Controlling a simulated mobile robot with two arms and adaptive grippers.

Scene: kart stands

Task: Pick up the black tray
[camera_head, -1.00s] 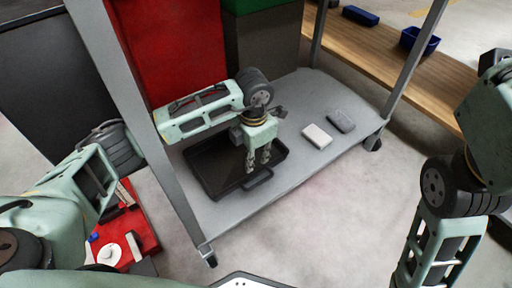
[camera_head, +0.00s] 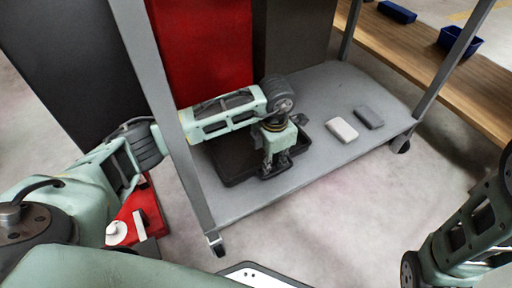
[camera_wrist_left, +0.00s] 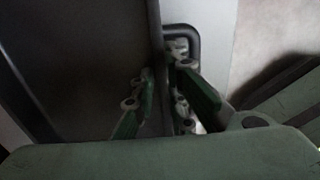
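The black tray (camera_head: 232,162) lies flat on the grey lower shelf of the cart in the head view. My left gripper (camera_head: 275,164) points down at the tray's near rim, by its handle, and hides part of that rim. In the left wrist view the tray (camera_wrist_left: 90,55) fills the left side, with its looped handle (camera_wrist_left: 197,45) at the right. There my left gripper (camera_wrist_left: 164,80) has its fingers apart, on either side of the rim, one inside the tray and one at the handle opening. Firm contact is not visible. My right gripper is out of view.
A white block (camera_head: 342,130) and a grey block (camera_head: 369,117) lie on the shelf (camera_head: 310,165) right of the tray. Grey cart posts (camera_head: 160,90) stand close to my left arm. Red and dark bins (camera_head: 205,55) stand behind. A wooden bench (camera_head: 430,60) is at the right.

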